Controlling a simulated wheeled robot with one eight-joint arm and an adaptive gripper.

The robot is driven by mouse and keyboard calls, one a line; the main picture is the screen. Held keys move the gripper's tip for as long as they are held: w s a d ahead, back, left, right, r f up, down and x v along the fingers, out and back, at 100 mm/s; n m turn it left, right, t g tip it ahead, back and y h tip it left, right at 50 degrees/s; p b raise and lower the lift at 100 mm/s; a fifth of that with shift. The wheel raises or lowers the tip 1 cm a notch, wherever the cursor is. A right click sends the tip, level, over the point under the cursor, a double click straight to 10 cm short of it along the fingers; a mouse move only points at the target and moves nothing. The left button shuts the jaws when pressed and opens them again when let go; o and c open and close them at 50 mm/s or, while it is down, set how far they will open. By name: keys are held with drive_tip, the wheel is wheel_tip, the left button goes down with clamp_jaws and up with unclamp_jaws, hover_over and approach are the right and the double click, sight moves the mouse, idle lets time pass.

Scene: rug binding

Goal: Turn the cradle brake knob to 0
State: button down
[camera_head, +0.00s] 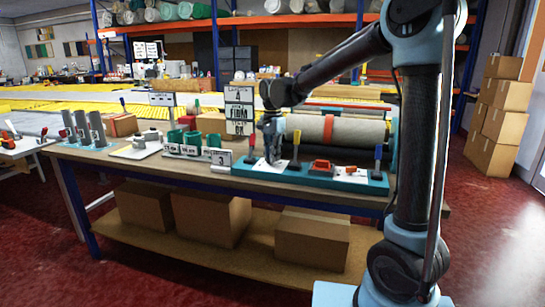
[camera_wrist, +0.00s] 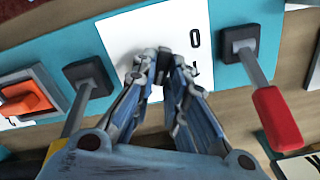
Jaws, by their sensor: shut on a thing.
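My gripper (camera_head: 272,155) reaches down from above onto the left part of a teal control panel (camera_head: 310,180) on the workbench. In the wrist view my gripper (camera_wrist: 165,65) has its fingers drawn together over a white plate (camera_wrist: 125,35) marked with a black 0 (camera_wrist: 195,39). The fingers are shut on the brake knob, which they almost wholly hide; its pointing direction cannot be told. The 0 mark lies just beyond the fingertips, a little to the right.
A red-handled lever (camera_wrist: 277,115) stands right of the plate, and a yellow-handled lever (camera_head: 296,138) stands on the other side. An orange switch (camera_wrist: 28,102) sits farther left in the wrist view. A beige roll (camera_head: 340,131) lies behind the panel.

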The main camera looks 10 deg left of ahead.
drive_tip(key=n, duration=0.3)
drive_tip(key=shift+w+a+n, duration=0.15)
drive_tip(key=shift+a+n, duration=0.1)
drive_tip(key=shift+n, duration=0.15)
drive_tip(key=n, duration=0.3)
drive_tip(key=shift+a+n, duration=0.15)
drive_tip(key=shift+n, duration=0.15)
drive_tip(key=n, duration=0.3)
drive_tip(key=shift+a+n, duration=0.1)
drive_tip(key=shift+n, duration=0.2)
drive_tip(key=n, duration=0.3)
drive_tip(key=shift+n, duration=0.3)
drive_tip(key=n, duration=0.6)
drive_tip(key=shift+s+a, duration=0.15)
drive_tip(key=shift+s, duration=0.15)
drive_tip(key=n, duration=0.6)
drive_tip(key=shift+s+n, duration=0.15)
drive_tip(key=shift+n, duration=0.25)
